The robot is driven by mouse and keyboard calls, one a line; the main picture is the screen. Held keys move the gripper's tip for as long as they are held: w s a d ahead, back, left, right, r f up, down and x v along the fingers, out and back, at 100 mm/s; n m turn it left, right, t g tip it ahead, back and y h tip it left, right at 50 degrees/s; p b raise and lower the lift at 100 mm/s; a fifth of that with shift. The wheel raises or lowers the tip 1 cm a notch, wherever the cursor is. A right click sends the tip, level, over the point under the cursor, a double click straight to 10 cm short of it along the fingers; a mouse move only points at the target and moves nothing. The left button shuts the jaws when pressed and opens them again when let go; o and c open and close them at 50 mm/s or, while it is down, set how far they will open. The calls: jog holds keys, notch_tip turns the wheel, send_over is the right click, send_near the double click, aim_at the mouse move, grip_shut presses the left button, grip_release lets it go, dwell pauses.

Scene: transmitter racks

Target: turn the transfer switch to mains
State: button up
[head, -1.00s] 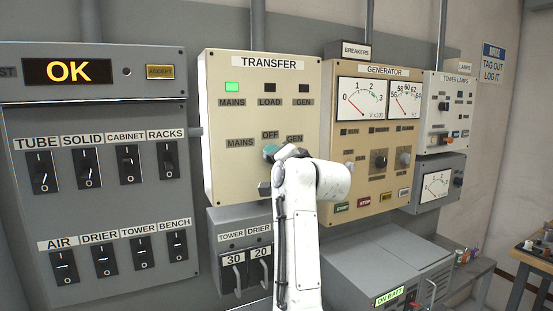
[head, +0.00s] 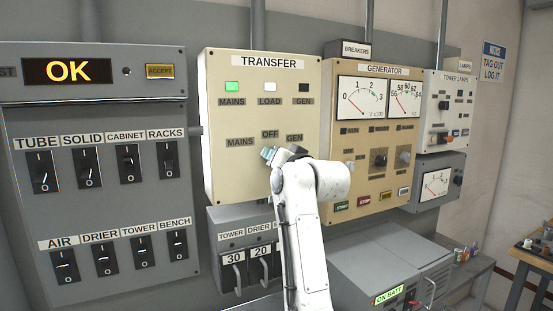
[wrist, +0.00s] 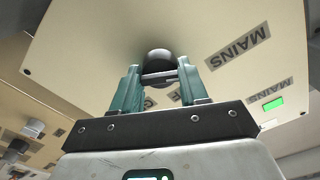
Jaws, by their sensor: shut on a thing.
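The cream transfer panel (head: 225,175) is on the wall at the centre of the head view. Its switch positions are labelled MAINS (head: 240,141), OFF (head: 270,134) and GEN (head: 294,138). My gripper (head: 268,153) is at the panel just below these labels, its teal fingers partly hidden by my white arm. In the wrist view my gripper (wrist: 158,72) has its fingers on both sides of the transfer switch (wrist: 160,57), a dark round knob with a grey bar. The gripper is shut on it. The handle's exact pointing is hidden in the head view.
The mains lamp (head: 232,87) is green, the load lamp (head: 270,87) is white and the gen lamp (head: 304,88) is dark. The generator panel (head: 345,210) is close on the right. The breaker box (head: 222,226) is below. A grey switch panel (head: 110,220) is on the left.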

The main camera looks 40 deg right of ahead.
jog(key=shift+f, duration=0.15)
jog(key=o, duration=1)
jog(key=shift+o, duration=0.2)
jog(key=shift+s, duration=0.1)
jog(key=b+v, duration=0.2)
jog(key=v, duration=0.8)
jog(key=shift+s+b, duration=0.3)
